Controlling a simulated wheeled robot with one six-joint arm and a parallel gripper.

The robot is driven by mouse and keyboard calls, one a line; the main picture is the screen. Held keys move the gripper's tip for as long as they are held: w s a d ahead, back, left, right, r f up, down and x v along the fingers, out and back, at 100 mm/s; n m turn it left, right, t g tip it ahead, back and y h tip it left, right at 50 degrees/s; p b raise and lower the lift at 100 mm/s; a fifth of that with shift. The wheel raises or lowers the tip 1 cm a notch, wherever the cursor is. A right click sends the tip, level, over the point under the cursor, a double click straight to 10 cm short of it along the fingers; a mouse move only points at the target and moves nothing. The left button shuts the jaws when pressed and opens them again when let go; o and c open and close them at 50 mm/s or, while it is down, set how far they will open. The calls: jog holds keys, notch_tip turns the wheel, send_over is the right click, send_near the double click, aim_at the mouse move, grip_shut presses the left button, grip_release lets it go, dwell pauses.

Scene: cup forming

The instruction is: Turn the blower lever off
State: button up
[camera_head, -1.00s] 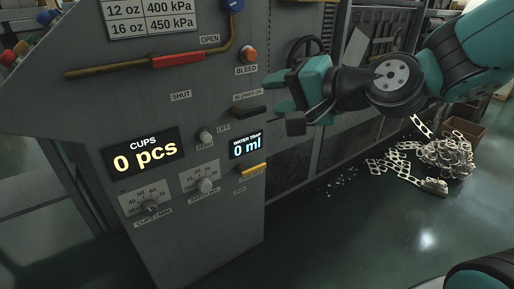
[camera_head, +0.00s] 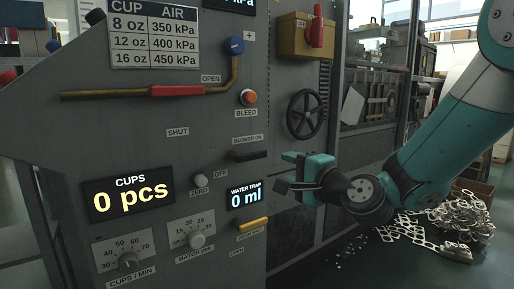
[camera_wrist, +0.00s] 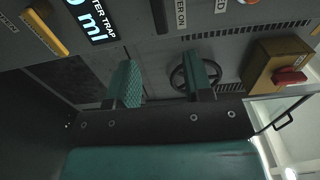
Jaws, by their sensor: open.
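The blower lever (camera_head: 250,155) is a dark bar on the grey machine panel, lying roughly level just below the "BLOWER ON" label (camera_head: 248,139). The "OFF" label (camera_head: 221,174) is lower left of it. My gripper (camera_head: 285,173) is open and empty, to the right of the lever and a little lower in the picture, apart from it. In the wrist view the lever (camera_wrist: 159,15) shows at the top edge, beyond the two teal fingers of my gripper (camera_wrist: 160,75), with nothing between them.
A yellow drain lever (camera_head: 252,226) and the water trap display (camera_head: 245,196) sit below the blower lever. A black handwheel (camera_head: 304,115) and a yellow box with a red switch (camera_head: 306,37) are above my gripper. A heap of pale chain-like scrap (camera_head: 455,217) lies on the floor at right.

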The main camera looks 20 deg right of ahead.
aim_at(259, 156)
jog(key=p+x, duration=0.8)
jog(key=x, duration=0.3)
jog(key=shift+w+a+r, duration=0.1)
jog(key=shift+w+r, duration=0.1)
jog(key=shift+w+a+f+p, duration=0.1)
jog(key=shift+w+p, duration=0.1)
jog(key=shift+w, duration=0.15)
jog(key=shift+w+a+f+p, duration=0.1)
jog(key=shift+w+f+p, duration=0.05)
jog(key=shift+w, duration=0.15)
grip_shut()
